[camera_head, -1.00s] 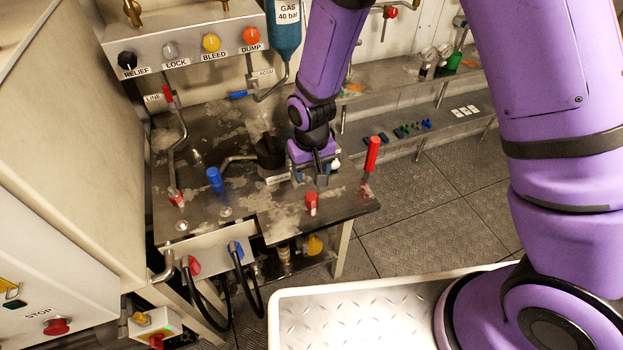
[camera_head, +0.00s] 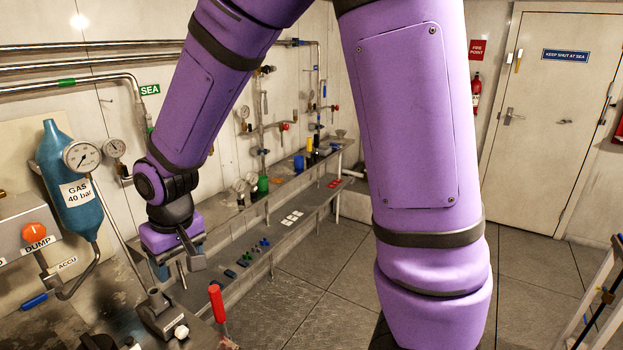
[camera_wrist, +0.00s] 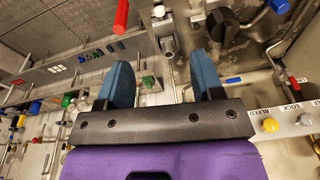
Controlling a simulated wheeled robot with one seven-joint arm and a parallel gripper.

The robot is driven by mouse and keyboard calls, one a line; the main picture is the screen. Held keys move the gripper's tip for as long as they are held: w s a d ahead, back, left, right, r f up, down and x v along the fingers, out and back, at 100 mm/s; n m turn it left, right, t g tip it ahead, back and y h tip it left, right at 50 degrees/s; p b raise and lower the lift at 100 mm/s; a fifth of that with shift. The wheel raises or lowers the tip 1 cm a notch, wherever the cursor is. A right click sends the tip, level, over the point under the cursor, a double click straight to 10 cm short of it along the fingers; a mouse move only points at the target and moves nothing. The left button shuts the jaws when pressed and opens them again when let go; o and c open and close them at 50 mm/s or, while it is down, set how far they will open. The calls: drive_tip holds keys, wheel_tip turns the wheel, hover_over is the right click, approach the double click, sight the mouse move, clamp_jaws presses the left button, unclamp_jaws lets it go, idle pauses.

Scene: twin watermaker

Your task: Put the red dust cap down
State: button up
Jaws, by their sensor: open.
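My gripper (camera_head: 172,268) hangs over the near end of the dark workbench (camera_head: 105,303) in the head view. In the wrist view its two blue fingers (camera_wrist: 162,80) are spread apart, with nothing held between them. I cannot make out the red dust cap for certain in either current view. A red upright handle (camera_head: 217,304) stands at the bench's right edge; it also shows in the wrist view (camera_wrist: 121,17). A metal block with a white knob (camera_head: 181,332) sits below the gripper, apart from the fingers.
A blue gas bottle (camera_head: 70,185) and gauge (camera_head: 82,157) stand left of my arm. Wall shelves (camera_head: 285,225) with small coloured parts run behind the gripper. Floor (camera_head: 310,300) is clear to the right. A white door (camera_head: 545,120) is at the back right.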

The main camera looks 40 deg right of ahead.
drive_tip(key=s+d+r+m+t, duration=0.1)
drive_tip(key=s+d+r, duration=0.25)
drive_tip(key=r, duration=0.25)
drive_tip(key=s+d+r+t, duration=0.1)
drive_tip(key=s+d+r, duration=0.2)
drive_tip(key=d+r, duration=0.25)
drive_tip(key=s+d+r, duration=0.3)
drive_tip(key=s, duration=0.3)
drive_tip(key=s+d+r+m+t, duration=0.1)
drive_tip(key=s+d+r, duration=0.2)
drive_tip(key=s, duration=0.4)
drive_tip(key=shift+d+r+t+h, duration=0.3)
drive_tip(key=shift+d, duration=0.05)
drive_tip(key=shift+w, duration=0.1)
